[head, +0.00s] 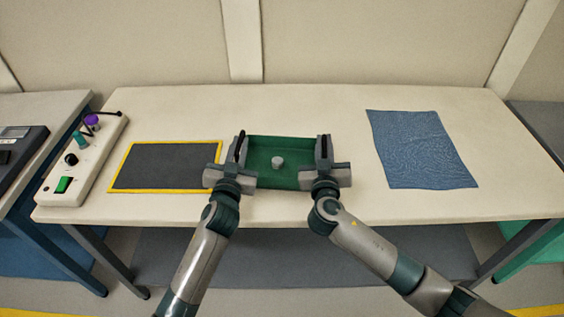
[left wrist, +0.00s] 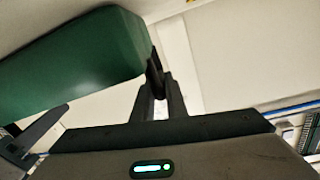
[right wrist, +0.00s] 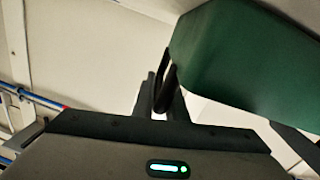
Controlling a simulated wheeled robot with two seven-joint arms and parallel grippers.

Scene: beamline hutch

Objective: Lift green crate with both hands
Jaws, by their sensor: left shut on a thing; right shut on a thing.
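The green crate (head: 280,143) is an open, shallow box in the middle of the table in the head view. A small grey cylinder (head: 277,162) stands inside it. My left gripper (head: 240,148) is shut on the crate's left side wall, and my right gripper (head: 324,148) is shut on its right side wall. The crate's green outer side fills the upper left of the left wrist view (left wrist: 75,65) and the upper right of the right wrist view (right wrist: 245,60). The crate looks about level. I cannot tell whether there is a gap beneath it.
A dark mat with a yellow border (head: 165,166) lies left of the crate. A blue cloth (head: 422,150) lies to the right. A control box with knobs and a green switch (head: 85,160) stands at the table's left end. The table (head: 345,110) is clear behind the crate.

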